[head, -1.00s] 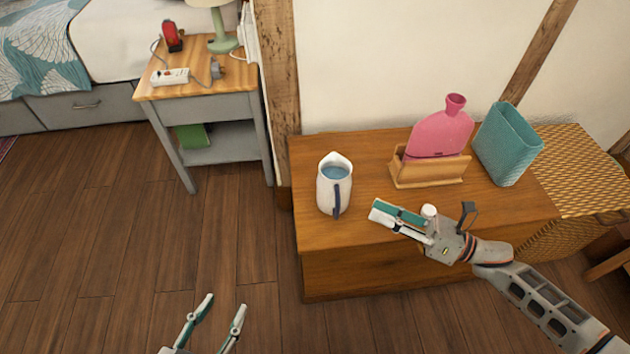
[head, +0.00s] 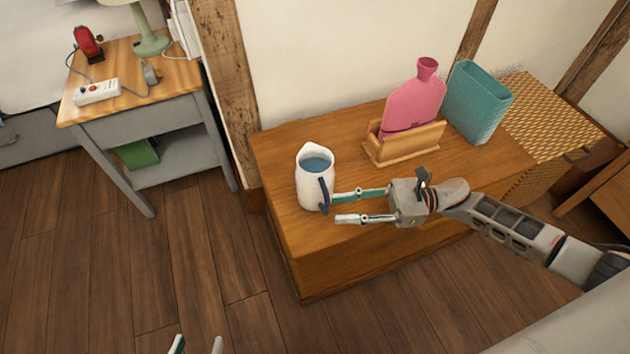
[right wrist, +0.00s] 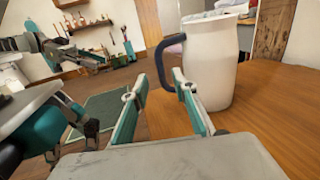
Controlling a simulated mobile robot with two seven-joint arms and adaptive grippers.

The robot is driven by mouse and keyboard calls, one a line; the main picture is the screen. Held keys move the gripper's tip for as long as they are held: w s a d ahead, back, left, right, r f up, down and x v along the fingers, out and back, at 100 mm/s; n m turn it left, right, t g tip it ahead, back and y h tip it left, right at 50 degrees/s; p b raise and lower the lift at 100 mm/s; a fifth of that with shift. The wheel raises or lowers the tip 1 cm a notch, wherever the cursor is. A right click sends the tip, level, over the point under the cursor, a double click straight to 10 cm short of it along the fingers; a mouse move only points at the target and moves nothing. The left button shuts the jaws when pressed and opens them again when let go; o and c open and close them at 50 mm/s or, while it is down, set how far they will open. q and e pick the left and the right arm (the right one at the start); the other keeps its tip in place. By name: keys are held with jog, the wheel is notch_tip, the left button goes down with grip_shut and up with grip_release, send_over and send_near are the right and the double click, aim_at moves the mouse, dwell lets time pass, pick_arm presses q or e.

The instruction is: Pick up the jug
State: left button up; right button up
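The white jug (head: 312,180) with a dark blue handle stands upright on the wooden chest (head: 285,240), with blue liquid visible at its top. The jug also fills the upper right of the right wrist view (right wrist: 212,70). My right gripper (head: 334,208) is open and empty at the jug's right. Its fingertips are close to the blue handle (head: 323,194); in the right wrist view the handle is just beyond the fingers (right wrist: 165,75). I cannot tell if they touch it. My left gripper (head: 198,344) shows only its fingertips, spread apart, at the bottom edge of the head view.
On the chest, a pink bottle (head: 414,100) stands in a wooden holder (head: 400,146) beside a teal container (head: 478,103). A woven-topped piece (head: 545,115) adjoins at right. A side table (head: 130,90) with a lamp and power strip stands at left. The chest's front left is clear.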

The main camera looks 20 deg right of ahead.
aim_at(326, 212)
jog(key=x, duration=0.4)
jog(key=shift+w+d, duration=0.1)
jog(key=shift+a, duration=0.3)
jog(key=shift+f, duration=0.1)
grip_shut()
pick_arm(q)
jog(key=shift+a+f, duration=0.15)
jog(key=shift+a, duration=0.05)
pick_arm(e)
jog(key=shift+w, duration=0.1)
jog(key=shift+r, duration=0.25)
